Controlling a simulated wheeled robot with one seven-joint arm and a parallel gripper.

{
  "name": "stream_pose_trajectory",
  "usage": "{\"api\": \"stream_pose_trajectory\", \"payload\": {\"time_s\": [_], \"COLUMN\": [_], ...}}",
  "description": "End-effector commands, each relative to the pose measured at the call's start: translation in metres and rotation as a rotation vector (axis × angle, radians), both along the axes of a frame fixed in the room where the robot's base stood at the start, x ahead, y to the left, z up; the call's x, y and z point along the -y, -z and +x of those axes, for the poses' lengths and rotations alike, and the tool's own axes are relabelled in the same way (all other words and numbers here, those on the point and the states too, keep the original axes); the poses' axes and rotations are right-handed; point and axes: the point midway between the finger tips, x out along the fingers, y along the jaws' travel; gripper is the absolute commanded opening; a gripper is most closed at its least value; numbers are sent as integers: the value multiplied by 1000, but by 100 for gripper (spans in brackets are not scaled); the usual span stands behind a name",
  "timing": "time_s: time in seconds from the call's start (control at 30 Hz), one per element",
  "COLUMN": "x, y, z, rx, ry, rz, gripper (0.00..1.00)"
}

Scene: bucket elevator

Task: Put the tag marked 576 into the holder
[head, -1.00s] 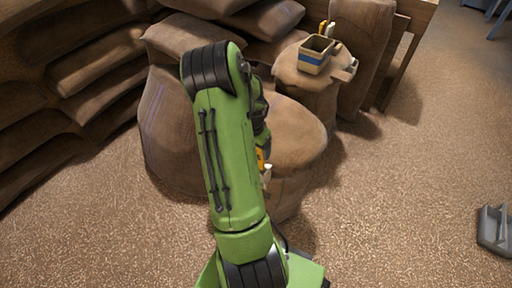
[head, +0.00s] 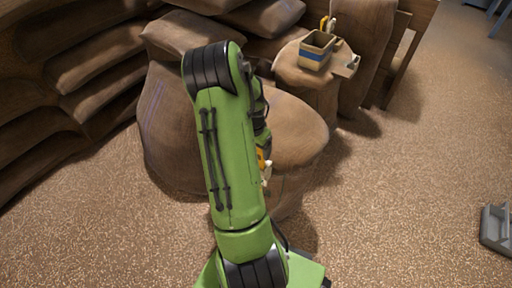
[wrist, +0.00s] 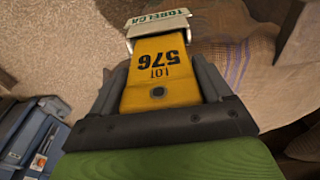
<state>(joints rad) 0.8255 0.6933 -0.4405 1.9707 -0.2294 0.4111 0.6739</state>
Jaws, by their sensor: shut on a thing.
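The yellow tag (wrist: 160,60), marked LOT 576, sits between the fingers of my gripper (wrist: 158,82) in the wrist view. My gripper is shut on it. The lettering appears upside down, and a dark round spot is near the tag's gripper end. A white lettered frame (wrist: 158,20), seemingly the holder, is at the tag's far end. I cannot tell whether the tag is inside it or only in front of it. In the head view, my arm hides most of my gripper; a bit of the yellow tag (head: 261,159) and a white piece (head: 267,174) show beside the arm.
A large sack (head: 295,130) stands behind my arm. A tan box with a blue band (head: 316,52) sits on a smaller sack (head: 310,86), with yellow and white pieces behind it. Stacked sacks (head: 90,85) fill the left. The floor (head: 410,190) at right is mostly clear.

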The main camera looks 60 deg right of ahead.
Motion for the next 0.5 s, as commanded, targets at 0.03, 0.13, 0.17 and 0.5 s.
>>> {"api": "stream_pose_trajectory", "payload": {"time_s": [0.03,0.13,0.17,0.5], "x": [0,0,0,0], "y": [0,3,4,17], "z": [0,0,0,0], "rx": [0,0,0,0], "ry": [0,0,0,0], "rz": [0,0,0,0], "gripper": [48,48,48,48]}}
